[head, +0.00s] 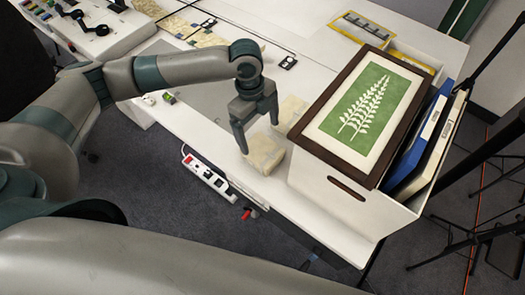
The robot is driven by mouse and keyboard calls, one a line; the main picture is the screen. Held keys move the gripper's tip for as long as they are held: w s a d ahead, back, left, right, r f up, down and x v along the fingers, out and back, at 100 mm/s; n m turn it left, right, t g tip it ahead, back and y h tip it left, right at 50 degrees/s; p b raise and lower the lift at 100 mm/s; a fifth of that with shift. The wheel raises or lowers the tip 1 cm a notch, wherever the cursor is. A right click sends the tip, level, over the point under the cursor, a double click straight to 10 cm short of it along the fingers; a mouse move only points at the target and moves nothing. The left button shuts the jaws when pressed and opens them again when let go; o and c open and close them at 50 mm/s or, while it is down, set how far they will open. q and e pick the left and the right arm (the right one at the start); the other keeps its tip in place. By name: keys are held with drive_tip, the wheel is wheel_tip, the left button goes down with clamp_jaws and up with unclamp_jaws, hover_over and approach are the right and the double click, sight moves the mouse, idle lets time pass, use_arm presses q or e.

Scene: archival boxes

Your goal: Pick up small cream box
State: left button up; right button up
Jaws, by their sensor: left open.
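Two small cream boxes sit on the white table, left of the large white box. The nearer cream box (264,156) is at the table's front edge. The other cream box (290,112) is just behind it, close to the white box's side. My left gripper (259,137) points down with its fingers apart, over the back of the nearer cream box. I cannot tell whether the fingers touch it, and they hide part of it. I see no box held. My right gripper is not in view.
A white box (345,207) with a framed green fern picture (366,108) on top and blue and white binders (427,150) stands at right. A power strip (206,174) is along the front edge. A black tripod stands further right. Table left of the gripper is mostly clear.

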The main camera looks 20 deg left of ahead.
sight(262, 149)
use_arm(q)
drive_tip(key=shift+s+d+f+p, duration=0.1)
drive_tip(key=shift+d+f+p, duration=0.1)
drive_tip(key=shift+f, duration=0.95)
drive_tip(key=shift+s+d+f+p, duration=0.1)
drive_tip(key=shift+f+p, duration=0.1)
drive_tip(key=shift+f, duration=0.9)
drive_tip(key=shift+s+d+f+p, duration=0.1)
drive_tip(key=shift+f+p, duration=0.4)
drive_tip(key=shift+f, duration=0.05)
drive_tip(key=f, duration=0.1)
drive_tip(key=f+p, duration=0.1)
drive_tip(key=f, duration=0.1)
drive_tip(key=shift+s+d, duration=0.2)
drive_tip(key=shift+f, duration=0.55)
drive_tip(key=c, duration=1.4)
